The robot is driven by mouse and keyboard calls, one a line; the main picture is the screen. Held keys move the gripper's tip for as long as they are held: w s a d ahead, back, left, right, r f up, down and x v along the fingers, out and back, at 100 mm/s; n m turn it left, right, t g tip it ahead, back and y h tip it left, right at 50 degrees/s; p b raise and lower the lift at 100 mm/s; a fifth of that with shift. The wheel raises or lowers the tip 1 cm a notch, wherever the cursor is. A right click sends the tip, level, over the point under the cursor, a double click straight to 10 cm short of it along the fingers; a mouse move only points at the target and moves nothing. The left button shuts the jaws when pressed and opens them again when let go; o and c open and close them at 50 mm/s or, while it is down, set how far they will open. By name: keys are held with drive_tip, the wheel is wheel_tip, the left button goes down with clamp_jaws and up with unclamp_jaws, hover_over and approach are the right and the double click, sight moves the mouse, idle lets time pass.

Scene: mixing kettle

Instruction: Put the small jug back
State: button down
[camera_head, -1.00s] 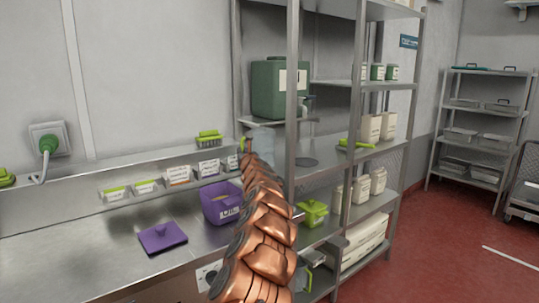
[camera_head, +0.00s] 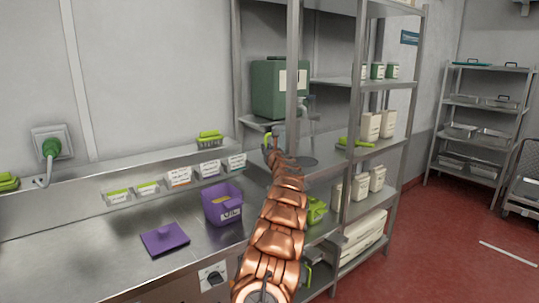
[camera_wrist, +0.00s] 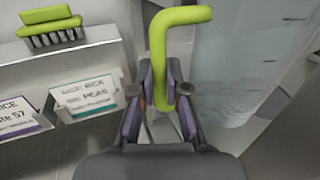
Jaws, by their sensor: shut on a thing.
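The small jug is a clear, translucent vessel with a bright green handle. In the wrist view its body (camera_wrist: 232,65) fills the right side, and its green handle (camera_wrist: 165,70) stands between my fingers. My gripper (camera_wrist: 163,95) is shut on this handle. In the head view, my gripper (camera_head: 272,150) is at the steel rack, below the dark green canister. The green handle (camera_head: 267,139) shows there just above it. The jug's body is pale and partly hidden behind the rack's front post, so I cannot tell whether it touches a shelf.
The rack's post (camera_head: 292,60) is close to my arm. A purple tub (camera_head: 222,203) and purple lid (camera_head: 165,239) are on the counter. A green brush (camera_wrist: 52,27) is on the ledge.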

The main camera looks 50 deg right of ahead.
drive_tip(key=shift+s+d, duration=0.1)
drive_tip(key=shift+d, duration=0.4)
drive_tip(key=shift+s+d+f, duration=0.1)
drive_tip(key=shift+d+f, duration=0.1)
drive_tip(key=shift+f, duration=1.6)
drive_tip(key=shift+f, duration=0.2)
drive_tip(key=c, duration=1.2)
unclamp_jaws()
